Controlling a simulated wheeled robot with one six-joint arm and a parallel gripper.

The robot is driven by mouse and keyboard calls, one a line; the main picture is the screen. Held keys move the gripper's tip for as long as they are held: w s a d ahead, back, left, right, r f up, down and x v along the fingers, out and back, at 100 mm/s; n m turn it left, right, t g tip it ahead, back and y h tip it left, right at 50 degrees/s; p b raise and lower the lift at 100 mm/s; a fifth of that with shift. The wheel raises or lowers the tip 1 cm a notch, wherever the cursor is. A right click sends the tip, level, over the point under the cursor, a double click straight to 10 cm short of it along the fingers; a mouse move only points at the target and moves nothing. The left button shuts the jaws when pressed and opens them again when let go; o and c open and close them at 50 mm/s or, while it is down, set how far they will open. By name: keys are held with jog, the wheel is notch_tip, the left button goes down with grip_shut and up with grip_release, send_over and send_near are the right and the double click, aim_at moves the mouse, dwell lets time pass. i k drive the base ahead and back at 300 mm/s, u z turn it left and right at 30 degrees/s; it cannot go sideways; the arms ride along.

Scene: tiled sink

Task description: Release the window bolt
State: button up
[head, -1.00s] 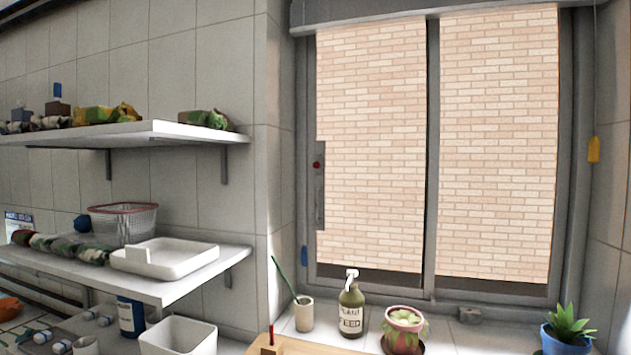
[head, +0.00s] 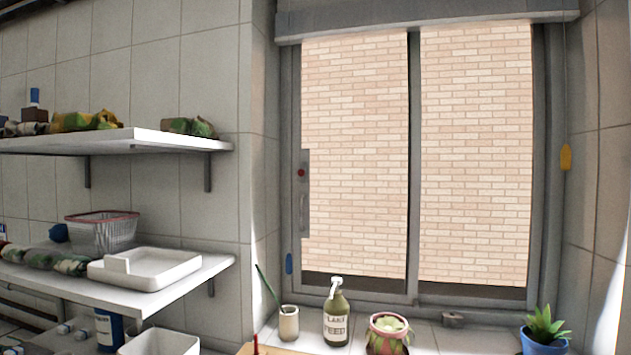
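The sliding window (head: 410,150) has two panes in a grey frame, with a brick wall behind the glass. A grey upright lock plate (head: 304,195) with a red dot near its top is on the left edge of the left pane. A small grey block (head: 452,319) sits low at the window's foot, right of the middle; I cannot tell which of these parts is the bolt. My gripper is not in view.
On the sill stand a cup (head: 289,323) with a green stick, a plant feed bottle (head: 336,318), a pink pot (head: 388,335) and a blue plant pot (head: 543,332). Shelves (head: 150,141) fill the left wall. A yellow cord pull (head: 565,157) hangs right.

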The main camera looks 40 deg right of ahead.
aim_at(302, 172)
jog(key=z, duration=0.8)
jog(key=k, duration=1.05)
jog(key=z, duration=0.95)
jog(key=k, duration=0.25)
jog(key=z, duration=0.2)
jog(key=i, duration=0.85)
jog(key=u, duration=1.05)
jog(key=i, duration=0.9)
jog(key=u, duration=1)
